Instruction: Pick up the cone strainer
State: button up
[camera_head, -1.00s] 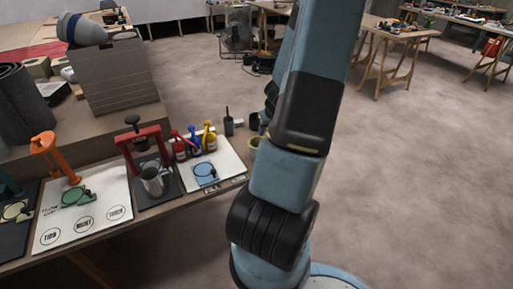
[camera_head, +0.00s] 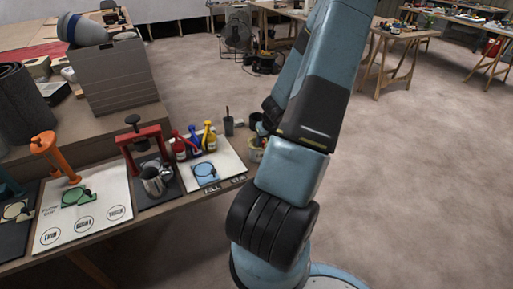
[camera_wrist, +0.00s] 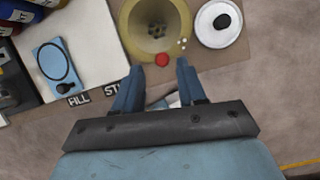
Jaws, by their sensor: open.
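The cone strainer appears to be the pale yellow funnel-shaped piece (camera_wrist: 136,38), seen from above in the wrist view with small dark holes at its bottom. In the head view it shows as a small pale yellow shape (camera_head: 256,152) at the bench's right end, partly hidden by my arm. My gripper (camera_wrist: 158,70) is open, its two blue fingers apart at the strainer's near rim, with nothing visibly held. A small red round spot (camera_wrist: 162,60) shows at that rim, between the fingertips. I cannot tell whether the fingers touch the strainer.
A white disc with a dark centre (camera_wrist: 220,24) stands close right of the strainer. A light blue ring plate (camera_wrist: 54,66) lies on a white board to the left, near coloured bottles (camera_head: 194,140). A red press (camera_head: 144,144) and metal cup (camera_head: 154,182) stand farther left. Open floor lies right.

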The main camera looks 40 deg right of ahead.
aim_at(264, 143)
jog(key=shift+x, duration=1.8)
jog(key=shift+s+d, duration=0.1)
grip_shut()
